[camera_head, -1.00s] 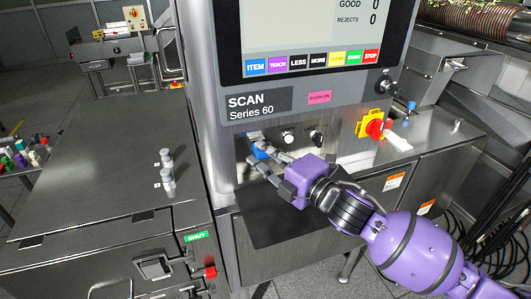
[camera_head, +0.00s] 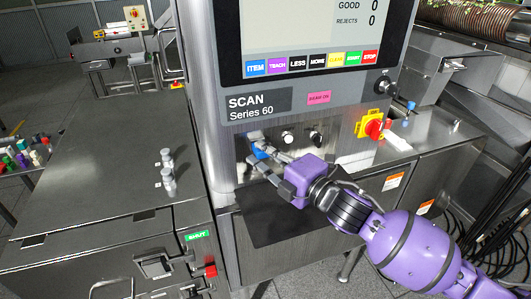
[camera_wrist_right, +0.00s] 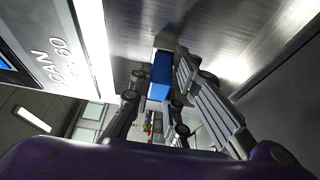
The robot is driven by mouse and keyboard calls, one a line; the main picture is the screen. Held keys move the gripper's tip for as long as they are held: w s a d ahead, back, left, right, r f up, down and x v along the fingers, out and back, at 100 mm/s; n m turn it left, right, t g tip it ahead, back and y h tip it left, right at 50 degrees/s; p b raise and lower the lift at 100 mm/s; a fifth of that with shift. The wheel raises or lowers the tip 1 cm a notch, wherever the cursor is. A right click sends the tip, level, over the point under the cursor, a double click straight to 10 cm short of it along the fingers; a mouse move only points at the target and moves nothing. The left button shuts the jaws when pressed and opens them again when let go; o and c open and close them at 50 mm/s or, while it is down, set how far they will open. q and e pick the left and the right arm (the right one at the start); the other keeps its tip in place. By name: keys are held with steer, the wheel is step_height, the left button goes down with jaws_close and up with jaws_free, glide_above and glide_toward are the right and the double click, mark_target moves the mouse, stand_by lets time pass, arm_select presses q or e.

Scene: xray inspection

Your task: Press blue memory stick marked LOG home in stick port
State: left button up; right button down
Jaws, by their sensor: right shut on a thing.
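The blue memory stick (camera_head: 259,153) is at the lower left of the scanner's front panel, below the SCAN Series 60 label. My right gripper (camera_head: 261,150) is shut on it, with one finger on each side. The right wrist view also shows the blue stick (camera_wrist_right: 160,76) between the two fingers, its far end close to the metal panel. The stick port is hidden behind the fingers and stick, so I cannot tell how deep the stick sits. The LOG marking cannot be read. My left gripper is not in view.
The scanner panel (camera_head: 345,130) carries round knobs (camera_head: 288,137) right of the stick and a red and yellow switch (camera_head: 374,128). A dark shelf (camera_head: 285,218) juts out below. A steel cabinet (camera_head: 90,180) with small posts stands to the left.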

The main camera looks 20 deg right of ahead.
steer(key=shift+r, duration=0.2)
steer(key=c, duration=1.6)
jaws_free()
steer(key=shift+w, duration=0.15)
steer(key=shift+f, duration=0.15)
steer(key=v, duration=1.2)
